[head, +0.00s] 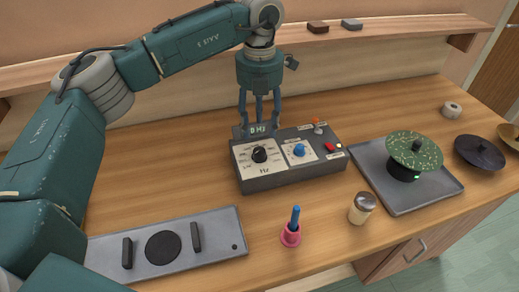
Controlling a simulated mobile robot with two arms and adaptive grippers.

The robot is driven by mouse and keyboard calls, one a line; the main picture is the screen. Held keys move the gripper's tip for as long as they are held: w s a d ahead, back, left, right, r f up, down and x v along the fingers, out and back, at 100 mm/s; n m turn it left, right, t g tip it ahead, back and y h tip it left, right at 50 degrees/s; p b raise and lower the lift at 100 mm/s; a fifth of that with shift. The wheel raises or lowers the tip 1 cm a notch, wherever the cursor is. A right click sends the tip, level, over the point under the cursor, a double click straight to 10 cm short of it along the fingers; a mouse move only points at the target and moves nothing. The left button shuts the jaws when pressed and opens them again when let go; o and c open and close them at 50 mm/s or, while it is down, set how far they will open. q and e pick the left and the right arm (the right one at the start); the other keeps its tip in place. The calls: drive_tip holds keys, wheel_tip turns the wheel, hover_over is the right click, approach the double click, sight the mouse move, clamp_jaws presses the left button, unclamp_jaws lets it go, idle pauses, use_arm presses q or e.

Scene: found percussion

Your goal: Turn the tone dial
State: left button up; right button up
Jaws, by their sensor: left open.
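The tone box (292,178) is a dark grey unit in the middle of the wooden table. On its left white panel, marked Hz, sits a black round dial (259,155). My right gripper is out of view.
A blue knob (299,151), a red switch (329,147) and an orange-tipped lever (317,127) sit right of the dial. A green disc (414,149) stands on a grey tray (438,187). A shaker (362,208), a pink-based handle (290,237) and a grey plate (214,226) are in front.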

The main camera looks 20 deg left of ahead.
sight(259, 150)
use_arm(q)
wheel_tip(259, 150, down, 7)
drive_tip(key=shift+f+p, duration=0.2)
drive_tip(key=shift+p, duration=0.85)
drive_tip(key=shift+f, duration=0.75)
drive_tip(key=c, duration=1.1)
drive_tip(key=shift+c, duration=0.2)
